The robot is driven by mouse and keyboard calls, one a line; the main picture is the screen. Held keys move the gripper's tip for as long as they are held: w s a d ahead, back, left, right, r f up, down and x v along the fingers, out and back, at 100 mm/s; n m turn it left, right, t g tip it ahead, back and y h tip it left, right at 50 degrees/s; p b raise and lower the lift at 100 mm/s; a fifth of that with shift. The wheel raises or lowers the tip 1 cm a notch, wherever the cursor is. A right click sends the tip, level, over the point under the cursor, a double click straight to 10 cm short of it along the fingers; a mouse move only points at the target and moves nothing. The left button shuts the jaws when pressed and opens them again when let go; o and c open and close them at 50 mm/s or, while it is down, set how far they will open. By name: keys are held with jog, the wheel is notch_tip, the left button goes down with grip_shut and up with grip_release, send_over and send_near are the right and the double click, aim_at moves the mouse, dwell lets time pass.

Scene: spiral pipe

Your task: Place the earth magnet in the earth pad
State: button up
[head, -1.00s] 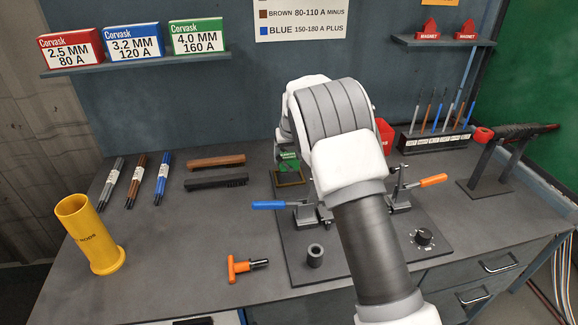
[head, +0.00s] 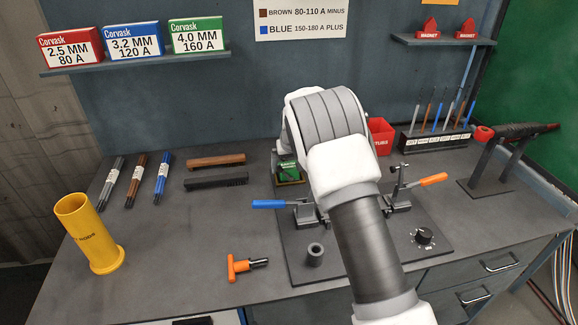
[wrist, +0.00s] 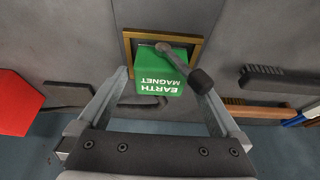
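The green earth magnet (wrist: 160,75), lettered "EARTH MAGNET", sits at the brass-framed earth pad (wrist: 128,50) in the wrist view. A grey rod with a dark end crosses above its face. In the head view the magnet (head: 287,170) looks tilted within the frame of the pad (head: 291,183), partly hidden by my arm. I cannot tell whether it lies flat. My gripper (wrist: 162,82) is open, with one finger on each side of the magnet and gaps between. My gripper is hidden behind my arm in the head view.
A red bin (head: 380,136) stands behind my arm. A blue-handled clamp (head: 272,204) and an orange-handled clamp (head: 430,180) stand near the pad. Brown and black brushes (head: 216,182) lie left. A short grey pipe (head: 315,254) stands in front.

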jog(key=shift+r, duration=0.3)
jog(key=v, duration=1.2)
jog(key=shift+p, duration=0.3)
jog(key=s+d+r+m, duration=0.1)
jog(key=s+d+r, duration=0.3)
jog(key=s+r, duration=0.4)
jog(key=s+d+r, duration=0.5)
jog(key=s+r, duration=0.1)
jog(key=s, duration=0.5)
jog(key=s+d+f, duration=0.1)
jog(key=s+d, duration=0.1)
jog(key=s, duration=0.8)
jog(key=s+d+f+m+t, duration=0.1)
jog(key=s+d, duration=0.1)
jog(key=s, duration=0.9)
jog(key=shift+s+f+h, duration=0.15)
jog(key=shift+f+h, duration=0.15)
jog(key=shift+h, duration=0.1)
jog(key=shift+d+r, duration=0.1)
jog(key=shift+d, duration=0.05)
